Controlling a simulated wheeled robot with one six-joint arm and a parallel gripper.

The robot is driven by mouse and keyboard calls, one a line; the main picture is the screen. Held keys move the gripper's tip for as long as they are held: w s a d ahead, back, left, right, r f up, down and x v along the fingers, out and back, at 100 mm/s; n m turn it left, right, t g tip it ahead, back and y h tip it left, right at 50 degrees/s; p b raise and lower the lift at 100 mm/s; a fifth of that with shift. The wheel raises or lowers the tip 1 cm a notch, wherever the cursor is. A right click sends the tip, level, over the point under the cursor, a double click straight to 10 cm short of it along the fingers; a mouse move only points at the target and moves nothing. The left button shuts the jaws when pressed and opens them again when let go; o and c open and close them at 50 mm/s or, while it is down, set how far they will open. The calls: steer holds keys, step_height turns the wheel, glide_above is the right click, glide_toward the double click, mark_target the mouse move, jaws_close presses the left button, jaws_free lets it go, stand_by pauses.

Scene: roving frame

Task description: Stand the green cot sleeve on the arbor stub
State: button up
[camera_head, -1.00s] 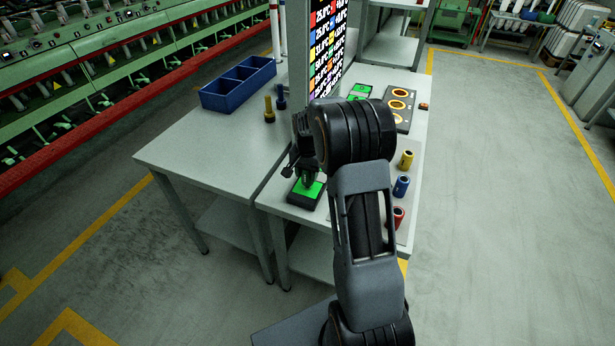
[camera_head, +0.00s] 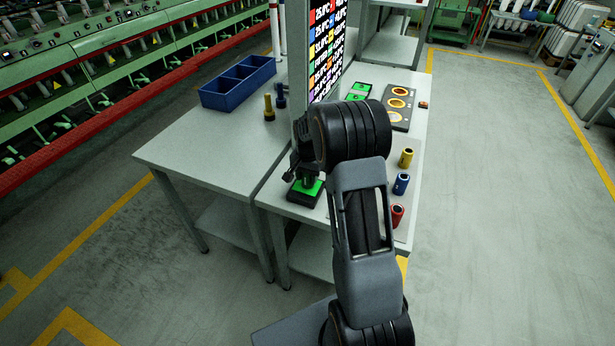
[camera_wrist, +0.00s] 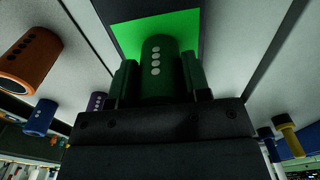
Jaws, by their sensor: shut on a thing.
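The green cot sleeve (camera_wrist: 160,70), dark green with a row of white dots, stands between the fingers of my gripper (camera_wrist: 158,85) in the wrist view. My gripper (camera_head: 307,178) is shut on it. In the head view the gripper is over a black block (camera_head: 292,196) with a bright green top (camera_head: 314,188), which also shows behind the sleeve in the wrist view (camera_wrist: 200,30). I cannot tell whether the sleeve touches the block. Two flanged posts, one brass-yellow (camera_head: 269,108) and one blue (camera_head: 281,97), stand on the left table. I cannot make out which thing is the arbor stub.
Yellow (camera_head: 406,158), blue (camera_head: 401,184) and red (camera_head: 397,216) sleeves stand along the right table edge. Behind are a plate with rings (camera_head: 400,105) and green pads (camera_head: 359,90). A tall display (camera_head: 325,45) rises close behind my gripper. A blue bin (camera_head: 238,83) is at left; the left table's front is clear.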

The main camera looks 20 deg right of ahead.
steer(key=o, duration=1.1)
steer(key=shift+s+f, duration=0.15)
steer(key=shift+f, duration=0.45)
steer(key=shift+o, duration=0.2)
steer(key=shift+w+r+p, duration=0.2)
steer(key=shift+r+p, duration=0.3)
steer(key=shift+r, duration=0.05)
step_height(320, 180, up, 12)
steer(key=shift+f+b, duration=0.1)
steer(key=shift+b, duration=0.4)
steer(key=s+a+r+n+t, duration=0.2)
steer(key=s+a+r+n, duration=0.4)
steer(key=s, duration=0.5)
steer(key=s+a+f+n+t, duration=0.1)
steer(key=s+a+n+t, duration=0.1)
steer(key=s, duration=0.9)
steer(key=shift+a+f+n, duration=0.15)
steer(key=shift+a+n, duration=0.55)
steer(key=shift+a, duration=0.6)
